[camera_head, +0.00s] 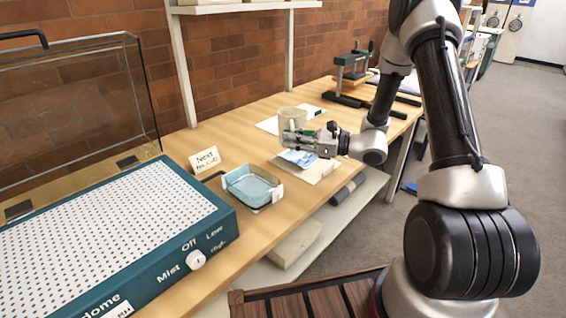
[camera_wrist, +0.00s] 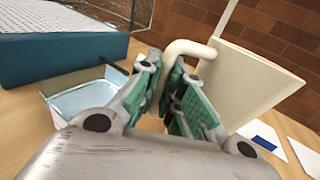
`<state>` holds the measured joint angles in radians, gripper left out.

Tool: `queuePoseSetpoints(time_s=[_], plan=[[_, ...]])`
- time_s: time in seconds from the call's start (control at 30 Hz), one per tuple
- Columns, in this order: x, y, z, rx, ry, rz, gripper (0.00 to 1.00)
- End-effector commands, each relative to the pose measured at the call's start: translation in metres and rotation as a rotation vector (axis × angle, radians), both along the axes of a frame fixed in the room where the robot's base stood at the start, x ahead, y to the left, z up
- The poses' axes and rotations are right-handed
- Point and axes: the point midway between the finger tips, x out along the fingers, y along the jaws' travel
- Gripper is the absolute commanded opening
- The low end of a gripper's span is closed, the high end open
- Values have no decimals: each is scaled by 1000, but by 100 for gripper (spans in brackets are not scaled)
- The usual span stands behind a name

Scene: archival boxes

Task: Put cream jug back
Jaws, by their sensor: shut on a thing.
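The cream jug (camera_head: 293,114) is at the back of the wooden bench, over or on a white sheet; I cannot tell whether its base touches. In the wrist view the jug (camera_wrist: 240,85) fills the right of centre, with its curved handle (camera_wrist: 188,49) towards my gripper. My gripper (camera_head: 290,137) reaches in from the right and is shut on the handle, one padded finger on each side in the wrist view (camera_wrist: 166,88). The fingers hide the lower part of the handle.
A blue-lined tray (camera_head: 252,188) and a "Next" card (camera_head: 207,158) stand left of my gripper. The dome box (camera_head: 110,240) fills the left front. Papers (camera_head: 318,170) lie below my gripper. A green press (camera_head: 354,75) stands at the back right.

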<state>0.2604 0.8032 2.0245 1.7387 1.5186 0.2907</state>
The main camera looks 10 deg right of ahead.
Motion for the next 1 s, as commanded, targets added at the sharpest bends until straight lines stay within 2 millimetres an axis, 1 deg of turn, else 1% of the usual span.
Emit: queuePoseSetpoints(time_s=[0.03, 0.1, 0.27, 0.5, 0.6, 0.97, 1.0], plan=[[0, 0, -12, 2, 5, 0, 0], [0, 0, -24, 2, 4, 0, 0], [0, 0, -40, 0, 1, 0, 0], [0, 0, -74, 0, 1, 0, 0], [0, 0, -81, 0, 0, 0, 0], [0, 0, -84, 0, 0, 0, 0], [0, 0, -83, 0, 0, 0, 16]])
